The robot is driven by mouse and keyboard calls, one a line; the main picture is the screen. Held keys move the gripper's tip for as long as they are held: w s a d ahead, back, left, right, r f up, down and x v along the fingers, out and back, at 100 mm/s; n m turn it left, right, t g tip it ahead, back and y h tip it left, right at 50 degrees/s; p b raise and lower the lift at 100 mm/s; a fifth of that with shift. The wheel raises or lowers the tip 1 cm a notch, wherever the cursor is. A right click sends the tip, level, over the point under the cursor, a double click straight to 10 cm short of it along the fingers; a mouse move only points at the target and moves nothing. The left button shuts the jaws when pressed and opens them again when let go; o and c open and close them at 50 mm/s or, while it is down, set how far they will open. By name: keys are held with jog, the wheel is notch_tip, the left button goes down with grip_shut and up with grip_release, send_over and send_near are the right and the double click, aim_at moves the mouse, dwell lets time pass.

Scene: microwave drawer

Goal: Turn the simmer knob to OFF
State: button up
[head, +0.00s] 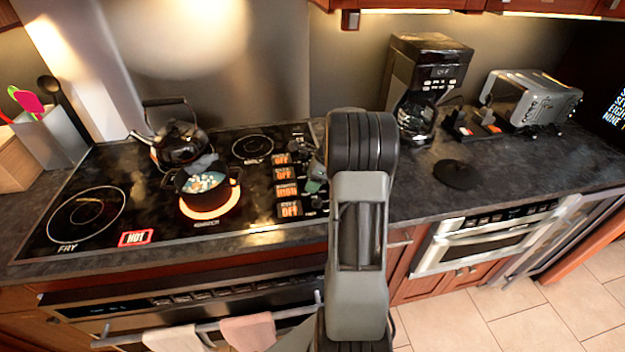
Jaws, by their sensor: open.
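The stove's control strip has a column of orange displays (286,190) left of my arm. The third from the top looks like HIGH; the others read OFF. Dark knobs sit right of the displays, and one (316,203) shows near the bottom one. Which knob is simmer I cannot read. My gripper (314,172) is partly hidden behind my arm, over the knob column beside the third display. It is open; whether it touches or surrounds a knob is hidden. The front burner (207,211) glows orange under a dark pot (203,184).
A black kettle (177,143) stands behind the pot. A red HOT sign (135,238) is lit at the stove's front. A coffee maker (425,85) and a toaster (530,97) stand on the right counter. Towels (248,332) hang from the oven rail below.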

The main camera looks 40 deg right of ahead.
jog(key=c, duration=0.9)
